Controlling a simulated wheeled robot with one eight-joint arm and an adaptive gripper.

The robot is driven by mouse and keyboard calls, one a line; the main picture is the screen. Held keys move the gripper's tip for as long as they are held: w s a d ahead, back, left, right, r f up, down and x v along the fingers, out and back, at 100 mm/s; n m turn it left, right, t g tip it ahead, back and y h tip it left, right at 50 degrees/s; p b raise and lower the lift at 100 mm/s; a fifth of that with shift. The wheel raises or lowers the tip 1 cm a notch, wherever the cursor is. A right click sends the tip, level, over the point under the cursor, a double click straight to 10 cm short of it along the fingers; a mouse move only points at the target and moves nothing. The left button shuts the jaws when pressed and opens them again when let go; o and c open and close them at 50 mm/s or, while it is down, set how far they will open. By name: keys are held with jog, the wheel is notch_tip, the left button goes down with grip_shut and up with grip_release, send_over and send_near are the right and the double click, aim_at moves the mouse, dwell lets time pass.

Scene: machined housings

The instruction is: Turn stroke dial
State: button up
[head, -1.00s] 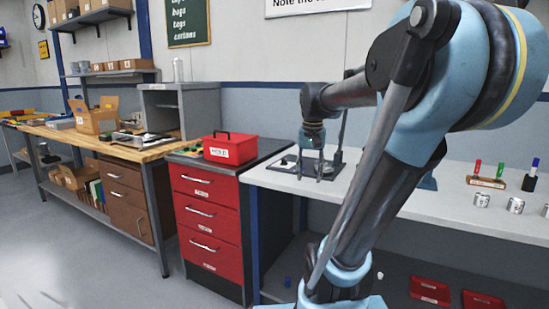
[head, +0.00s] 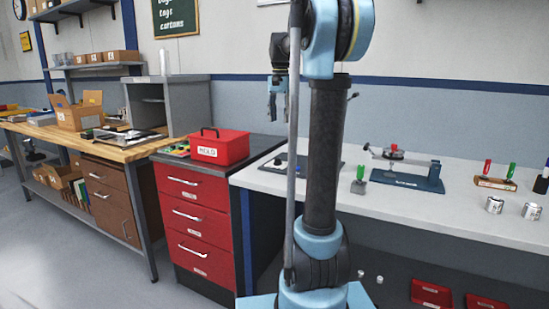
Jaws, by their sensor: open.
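My gripper (head: 277,100) hangs fingers down in the air above the left end of the white bench, well clear of the bench top, open with nothing seen in it. A dark flat panel (head: 325,170) lies on the bench below it, partly hidden behind my arm. A small dark knob-like part (head: 278,161) shows on the panel's left side. It is too small to tell whether this is the stroke dial or how it is set.
On the white bench (head: 450,212) stand a green-handled tool (head: 360,180), a blue fixture (head: 407,181) with a red-topped part, and metal cylinders (head: 494,205) at the right. A red toolbox (head: 219,147) sits on the red drawer cabinet (head: 188,212) at the left.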

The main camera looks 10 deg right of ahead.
aim_at(278, 159)
jog(key=f, duration=1.1)
jog(key=a+f, duration=0.1)
jog(key=f, duration=0.5)
jog(key=shift+f, duration=0.1)
grip_shut()
jog(key=shift+d, duration=0.2)
